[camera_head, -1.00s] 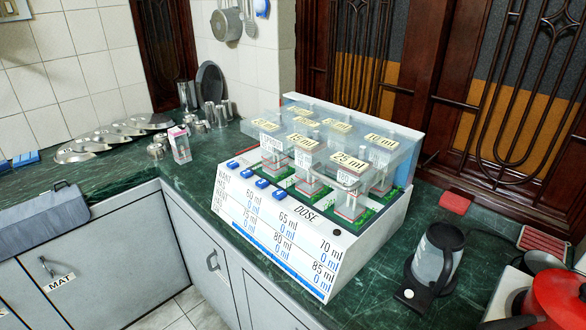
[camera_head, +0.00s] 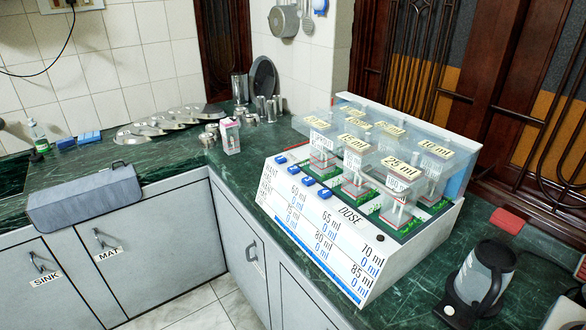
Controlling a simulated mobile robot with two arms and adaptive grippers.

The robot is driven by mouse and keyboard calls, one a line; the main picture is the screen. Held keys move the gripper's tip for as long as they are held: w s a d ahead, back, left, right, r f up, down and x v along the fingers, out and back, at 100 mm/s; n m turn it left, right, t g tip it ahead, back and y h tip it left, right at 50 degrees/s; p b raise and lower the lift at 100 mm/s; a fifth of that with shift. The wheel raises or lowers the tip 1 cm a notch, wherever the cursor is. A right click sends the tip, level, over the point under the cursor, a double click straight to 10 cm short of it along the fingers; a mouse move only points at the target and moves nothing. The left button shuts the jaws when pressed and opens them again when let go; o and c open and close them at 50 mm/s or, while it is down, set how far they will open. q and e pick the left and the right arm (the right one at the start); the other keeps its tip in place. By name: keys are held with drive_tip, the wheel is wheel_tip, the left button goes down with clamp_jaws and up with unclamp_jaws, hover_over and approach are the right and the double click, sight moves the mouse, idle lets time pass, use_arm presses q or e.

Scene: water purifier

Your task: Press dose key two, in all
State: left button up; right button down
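The water purifier (camera_head: 345,245) is a white box with a sloped front on the green counter. Its front panel lists WANT and DOSE rows with ml figures, several reading 0 ml. Several blue keys sit in a row along the panel's upper left edge; one is this blue key (camera_head: 309,180). Which key is number two is not readable. Clear tanks with yellow ml labels, such as the 25 ml label (camera_head: 404,168), stand behind the keys. Neither of my grippers shows.
A grey kettle (camera_head: 484,275) stands right of the purifier, with a red block (camera_head: 507,221) behind it. A pink-and-white carton (camera_head: 229,136) and metal cups stand to its left.

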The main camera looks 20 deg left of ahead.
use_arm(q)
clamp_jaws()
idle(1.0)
